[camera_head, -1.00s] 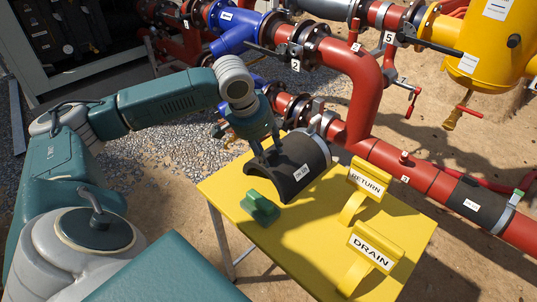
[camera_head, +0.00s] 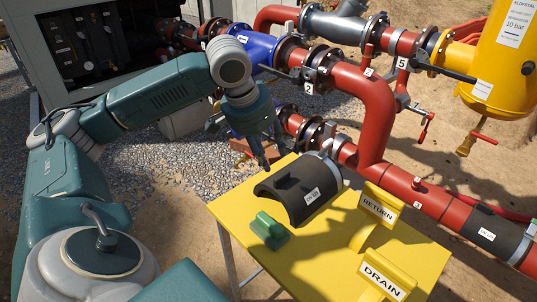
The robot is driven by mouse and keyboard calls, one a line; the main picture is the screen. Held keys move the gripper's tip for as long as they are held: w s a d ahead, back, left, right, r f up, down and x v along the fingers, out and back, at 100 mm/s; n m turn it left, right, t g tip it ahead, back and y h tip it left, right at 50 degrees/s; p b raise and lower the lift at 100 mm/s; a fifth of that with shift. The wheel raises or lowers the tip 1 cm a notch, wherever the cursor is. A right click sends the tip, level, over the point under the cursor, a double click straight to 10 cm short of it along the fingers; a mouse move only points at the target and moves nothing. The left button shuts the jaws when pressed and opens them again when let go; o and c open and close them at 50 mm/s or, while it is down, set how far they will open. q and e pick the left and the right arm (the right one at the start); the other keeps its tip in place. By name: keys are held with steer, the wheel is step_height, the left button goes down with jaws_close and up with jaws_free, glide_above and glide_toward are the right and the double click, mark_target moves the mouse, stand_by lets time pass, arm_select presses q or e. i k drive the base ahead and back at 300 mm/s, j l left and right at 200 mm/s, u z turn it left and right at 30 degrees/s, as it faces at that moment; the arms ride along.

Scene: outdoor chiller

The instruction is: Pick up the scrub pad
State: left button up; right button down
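The scrub pad appears to be the green block with a raised grip (camera_head: 268,231). It lies on the yellow table (camera_head: 290,262) near its left edge. My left gripper (camera_head: 264,164) points down above the table's far left edge, beyond the pad and apart from it. Its fingers are small and dark, seen nearly edge on, so I cannot tell whether they are open or shut. Nothing shows held in them. My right gripper is not in view.
A black curved half-shell (camera_head: 297,190) with a white label lies on the table beside the pad, close to my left gripper. Yellow RETURN (camera_head: 378,208) and DRAIN (camera_head: 385,281) signs stand to the right. Red pipes (camera_head: 375,110) run behind the table.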

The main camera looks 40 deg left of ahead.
mark_target(273, 235)
steer(key=u, duration=1.3)
